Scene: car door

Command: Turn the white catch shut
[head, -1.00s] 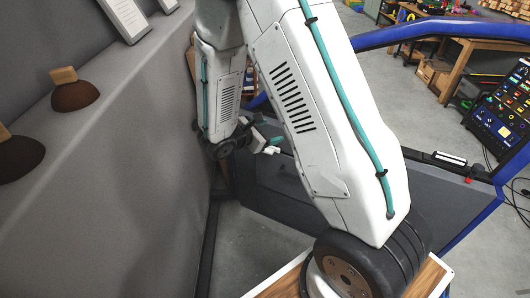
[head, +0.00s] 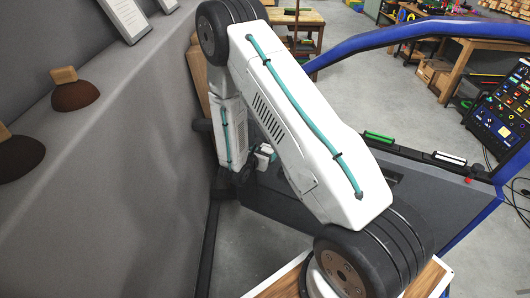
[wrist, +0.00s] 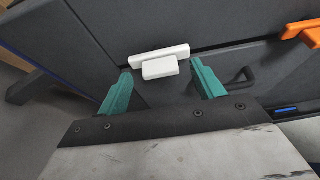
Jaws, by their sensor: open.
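The white catch (wrist: 159,59) is on the dark door panel (wrist: 225,25) in the wrist view. It shows as a long white bar with a shorter white block in front of it. My gripper (wrist: 162,78) is open, with its two teal fingers apart. The catch lies ahead of the fingertips, between them in the picture, and the jaws hold nothing. Whether a finger touches the catch cannot be told. In the head view my arm hides much of the door, and the gripper's end is mostly hidden.
An orange piece (wrist: 302,31) sits on the panel to the right in the wrist view, near a dark handle (wrist: 240,79). In the head view, a green bar (head: 380,137) and a white bar (head: 450,158) lie along the door's top edge.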

